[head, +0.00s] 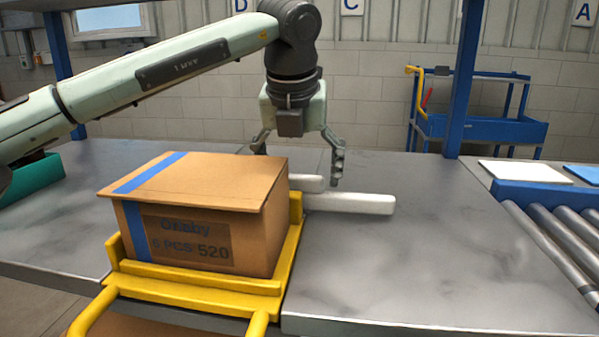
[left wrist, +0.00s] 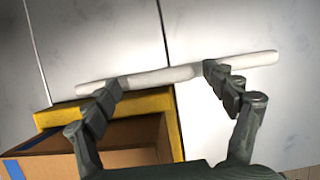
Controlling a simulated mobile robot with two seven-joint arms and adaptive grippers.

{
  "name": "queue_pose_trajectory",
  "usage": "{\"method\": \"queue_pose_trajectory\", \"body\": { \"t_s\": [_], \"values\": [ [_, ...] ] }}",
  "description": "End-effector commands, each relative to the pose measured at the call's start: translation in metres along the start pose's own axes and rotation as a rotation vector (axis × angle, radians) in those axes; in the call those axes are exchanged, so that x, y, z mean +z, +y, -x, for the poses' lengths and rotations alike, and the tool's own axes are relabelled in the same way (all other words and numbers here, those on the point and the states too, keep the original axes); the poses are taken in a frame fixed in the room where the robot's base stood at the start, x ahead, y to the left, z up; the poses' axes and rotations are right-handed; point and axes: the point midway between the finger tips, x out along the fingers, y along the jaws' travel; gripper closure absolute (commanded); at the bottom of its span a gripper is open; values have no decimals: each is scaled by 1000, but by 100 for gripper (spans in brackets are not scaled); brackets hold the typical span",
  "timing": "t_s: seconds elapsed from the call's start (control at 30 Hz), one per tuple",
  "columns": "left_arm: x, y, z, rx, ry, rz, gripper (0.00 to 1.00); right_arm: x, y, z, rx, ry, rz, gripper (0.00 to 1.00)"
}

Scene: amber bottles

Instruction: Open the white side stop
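The white side stop (head: 350,203) is a smooth white bar lying low behind and to the right of the cardboard box, beside the yellow frame. A shorter white piece (head: 308,183) shows just behind it; the box hides their left ends. My left gripper (head: 299,163) hangs pointing down above the white pieces, fingers spread, with nothing visibly gripped. In the left wrist view the white bar (left wrist: 235,64) runs across beyond the open fingertips (left wrist: 162,79). I cannot tell whether a finger touches it. My right gripper is out of view.
The cardboard box (head: 205,228) with blue tape sits in a yellow frame (head: 200,285) left of the gripper. The grey metal table (head: 430,250) is clear to the right. A roller conveyor (head: 555,240) stands at far right, a blue cart (head: 485,128) behind.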

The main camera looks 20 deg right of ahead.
Motion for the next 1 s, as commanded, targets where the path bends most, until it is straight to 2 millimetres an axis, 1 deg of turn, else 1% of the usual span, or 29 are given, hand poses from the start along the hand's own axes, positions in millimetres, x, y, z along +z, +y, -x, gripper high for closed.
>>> {"method": "queue_pose_trajectory", "body": {
  "t_s": [0.3, 0.37, 0.43, 0.57, 0.8, 0.9, 1.0],
  "values": [
    [0, 0, 1, 0, -1, -3, 10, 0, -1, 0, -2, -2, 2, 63],
    [0, 0, 4, 0, -1, -3, 10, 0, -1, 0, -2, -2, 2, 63],
    [0, 0, 11, 0, -2, -4, 10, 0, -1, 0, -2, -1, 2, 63],
    [1, 0, 34, 0, -5, -4, 10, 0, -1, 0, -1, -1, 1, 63],
    [1, 0, 86, 1, -4, -2, 10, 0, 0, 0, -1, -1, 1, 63],
    [0, 0, 102, 0, -3, -2, 10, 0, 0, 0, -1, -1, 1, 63],
    [1, 0, 113, 1, -3, -2, 10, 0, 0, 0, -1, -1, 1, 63]
  ]
}}
